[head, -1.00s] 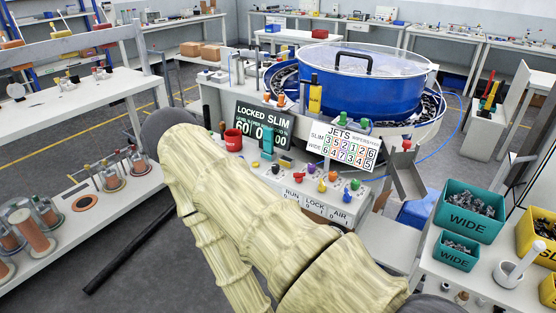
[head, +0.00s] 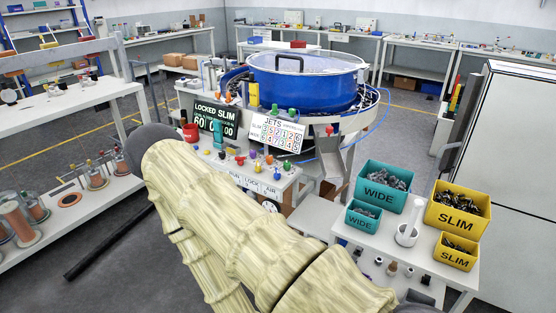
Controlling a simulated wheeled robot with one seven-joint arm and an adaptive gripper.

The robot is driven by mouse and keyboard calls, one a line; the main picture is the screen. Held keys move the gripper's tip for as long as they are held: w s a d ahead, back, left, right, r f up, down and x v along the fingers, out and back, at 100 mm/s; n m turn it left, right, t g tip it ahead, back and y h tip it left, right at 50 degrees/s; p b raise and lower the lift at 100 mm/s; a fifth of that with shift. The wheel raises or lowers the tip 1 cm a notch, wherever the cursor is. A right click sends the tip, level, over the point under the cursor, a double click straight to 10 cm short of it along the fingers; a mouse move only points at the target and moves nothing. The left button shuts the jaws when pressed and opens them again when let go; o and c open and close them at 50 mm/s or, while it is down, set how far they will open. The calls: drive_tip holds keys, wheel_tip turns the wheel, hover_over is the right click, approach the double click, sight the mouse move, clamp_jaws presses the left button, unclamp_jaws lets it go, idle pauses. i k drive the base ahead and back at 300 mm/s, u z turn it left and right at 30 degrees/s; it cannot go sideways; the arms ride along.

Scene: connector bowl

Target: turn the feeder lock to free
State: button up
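The feeder is a large blue bowl (head: 300,88) with a clear lid and a black handle. Its dark display board (head: 217,121) reads "LOCKED SLIM" above some numbers. The control panel (head: 284,181) in front carries several small coloured knobs and the labels RUN, LOCK (head: 252,183) and AIR. The knob that belongs to LOCK is too small to read for its setting. My cream-sleeved arm crosses the lower middle of the view, just in front of the panel, and hides part of its front. My gripper is not in view.
A white JETS chart (head: 276,134) stands behind the panel. At the right, a white table (head: 428,262) holds teal WIDE bins (head: 383,195) and yellow SLIM bins (head: 458,220). A grey chute (head: 331,160) slopes beside the bowl. A white bench (head: 60,235) is at the left.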

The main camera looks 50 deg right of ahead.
sight(258, 168)
drive_tip(key=u, duration=0.05)
drive_tip(key=k, duration=0.1)
drive_tip(key=z, duration=0.95)
